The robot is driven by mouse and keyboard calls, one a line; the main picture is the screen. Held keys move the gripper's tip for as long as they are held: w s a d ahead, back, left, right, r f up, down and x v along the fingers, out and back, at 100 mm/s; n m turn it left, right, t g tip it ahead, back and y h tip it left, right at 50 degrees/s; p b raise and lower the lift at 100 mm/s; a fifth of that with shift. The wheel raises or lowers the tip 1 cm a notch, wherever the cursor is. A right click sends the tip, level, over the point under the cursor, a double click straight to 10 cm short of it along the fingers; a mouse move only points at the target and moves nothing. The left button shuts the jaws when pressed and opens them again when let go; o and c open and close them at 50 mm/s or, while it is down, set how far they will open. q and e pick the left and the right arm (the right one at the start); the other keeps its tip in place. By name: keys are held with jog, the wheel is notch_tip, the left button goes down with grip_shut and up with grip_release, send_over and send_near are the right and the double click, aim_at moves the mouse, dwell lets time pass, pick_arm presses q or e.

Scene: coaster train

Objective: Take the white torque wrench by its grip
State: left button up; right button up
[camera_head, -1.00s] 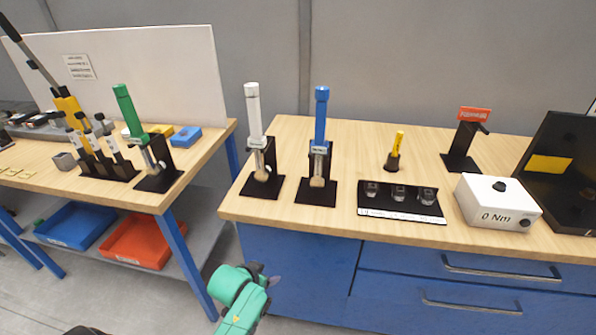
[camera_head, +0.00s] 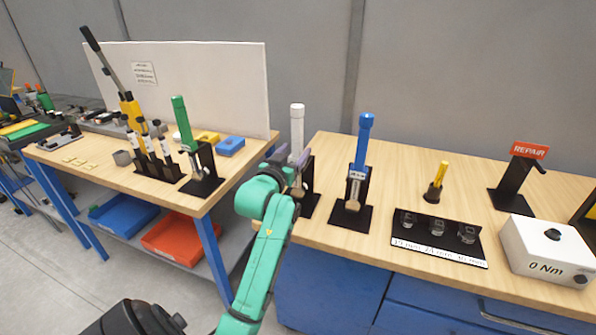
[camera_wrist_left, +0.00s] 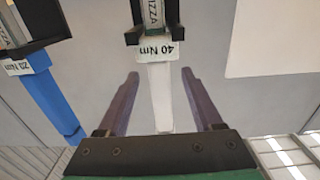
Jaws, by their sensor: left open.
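The white torque wrench (camera_head: 297,128) stands upright in a black stand near the left end of the right bench. In the left wrist view, which looks upside down, its white grip (camera_wrist_left: 160,92) lies between my two purple fingers, below a "40 Nm" label. My left gripper (camera_head: 287,170) is open in front of the wrench and hides its lower part and much of the stand. The left wrist view shows the gripper's fingers (camera_wrist_left: 159,76) apart, with a gap on each side of the grip. Contact cannot be seen. My right gripper is not in view.
A blue torque wrench (camera_head: 363,140) stands just right in its own stand; its grip (camera_wrist_left: 50,95) also shows in the wrist view. A socket tray (camera_head: 440,240), a yellow-handled tool (camera_head: 440,175) and a white box (camera_head: 545,250) lie further right. A green wrench (camera_head: 182,120) stands on the left bench.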

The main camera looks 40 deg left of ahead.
pick_arm(q)
jog(key=p+x, duration=0.2)
jog(key=x, duration=0.3)
jog(key=shift+r, duration=0.15)
jog(key=shift+w+a+f, duration=0.1)
jog(key=shift+w+f, duration=0.15)
jog(key=shift+s+r, duration=0.1)
grip_shut()
dwell(0.8)
jog(key=shift+r, duration=0.1)
